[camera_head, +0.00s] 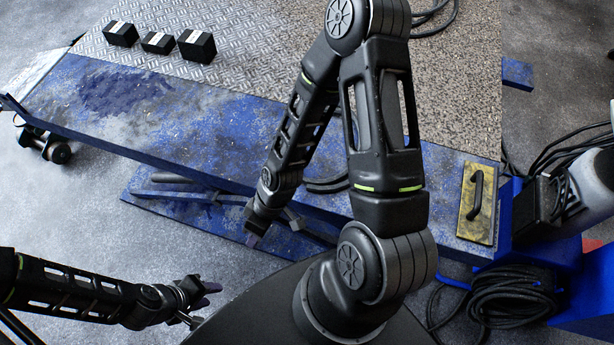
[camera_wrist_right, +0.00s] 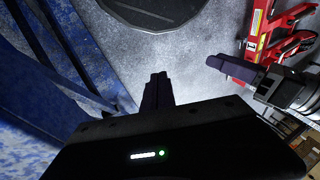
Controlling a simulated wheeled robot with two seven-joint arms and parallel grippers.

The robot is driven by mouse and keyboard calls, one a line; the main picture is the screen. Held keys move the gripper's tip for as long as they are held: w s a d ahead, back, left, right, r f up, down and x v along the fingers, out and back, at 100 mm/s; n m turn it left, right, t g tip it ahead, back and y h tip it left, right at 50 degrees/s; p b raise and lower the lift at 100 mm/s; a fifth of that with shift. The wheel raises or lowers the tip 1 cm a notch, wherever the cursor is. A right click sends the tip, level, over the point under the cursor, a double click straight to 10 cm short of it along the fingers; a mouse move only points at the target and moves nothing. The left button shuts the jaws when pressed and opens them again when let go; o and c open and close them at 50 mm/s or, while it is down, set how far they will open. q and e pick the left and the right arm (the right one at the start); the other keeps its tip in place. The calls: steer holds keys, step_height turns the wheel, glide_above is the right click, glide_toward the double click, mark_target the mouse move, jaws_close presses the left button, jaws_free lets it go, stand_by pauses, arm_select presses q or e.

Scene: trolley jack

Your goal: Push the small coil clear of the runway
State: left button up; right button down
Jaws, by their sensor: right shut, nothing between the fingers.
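The runway (camera_head: 235,135) is the long blue scuffed platform crossing the head view; its blue side also fills the left of the right wrist view (camera_wrist_right: 35,80). A small loop of black cable (camera_head: 328,187), likely the small coil, lies at its near edge, partly hidden behind my right arm. My right gripper (camera_head: 254,239) points down just off the runway's near side, left of the loop and apart from it. In the wrist view its fingers (camera_wrist_right: 157,90) are together and empty. My left gripper (camera_head: 206,292) is over the floor at lower left, fingers apart and empty.
Several black blocks (camera_head: 158,42) stand on the metal plate beyond the runway. A yellow plate with a handle (camera_head: 476,205) lies at its right end. A larger cable coil (camera_head: 510,297) is on the floor at lower right. A red jack (camera_wrist_right: 270,40) shows in the wrist view.

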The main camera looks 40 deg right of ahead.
steer(key=w+d+r+n+p, duration=0.2)
steer(key=w+d+r+n, duration=0.1)
steer(key=d+r+n, duration=0.7)
step_height(320, 180, up, 9)
steer(key=n+g+h+p, duration=0.2)
steer(key=n, duration=0.7)
glide_above(313, 185)
steer(key=a, duration=0.2)
steer(key=shift+f, duration=0.15)
steer(key=shift+s+a+f, duration=0.1)
steer(key=shift+f, duration=0.05)
steer(key=b+x, duration=0.1)
steer(key=x, duration=0.8)
steer(key=shift+s+a, duration=0.1)
steer(key=shift+s, duration=0.05)
steer(key=shift+w+d+f, duration=0.2)
steer(key=shift+w+f, duration=0.05)
steer(key=shift+w+d+p, duration=0.3)
steer(key=shift+w+d, duration=0.15)
steer(key=shift+d, duration=0.25)
steer(key=shift+w+d+p, duration=0.25)
steer(key=shift+w+d, duration=0.2)
steer(key=shift+d, duration=0.25)
